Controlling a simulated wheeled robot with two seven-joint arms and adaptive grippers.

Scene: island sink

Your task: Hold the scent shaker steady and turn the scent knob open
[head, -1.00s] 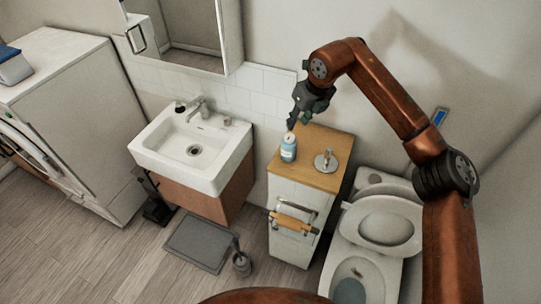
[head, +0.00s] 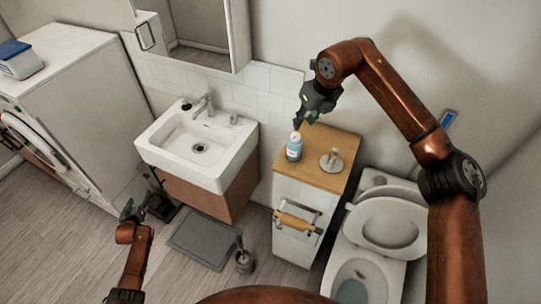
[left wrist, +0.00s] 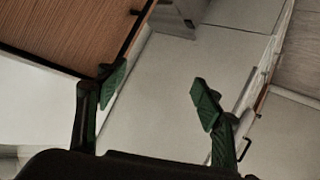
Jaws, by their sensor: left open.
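The scent shaker (head: 294,148), a small blue bottle with a pale top, stands upright on the wooden top of the narrow cabinet (head: 328,176). My right gripper (head: 304,120) points down just above and behind the bottle. Its fingers are small and partly overlap, so I cannot tell its opening or whether it touches the bottle. The scent knob is too small to make out. My left gripper (head: 133,209) is low at the left, in front of the washing machine and far from the bottle. In the left wrist view its green-padded fingers (left wrist: 160,95) are apart with nothing between them.
A metal item on a round base (head: 331,161) stands right of the bottle. The sink (head: 196,145) lies between my left gripper and the narrow cabinet. The toilet (head: 386,228) is at right; a grey mat (head: 205,243) lies on the floor.

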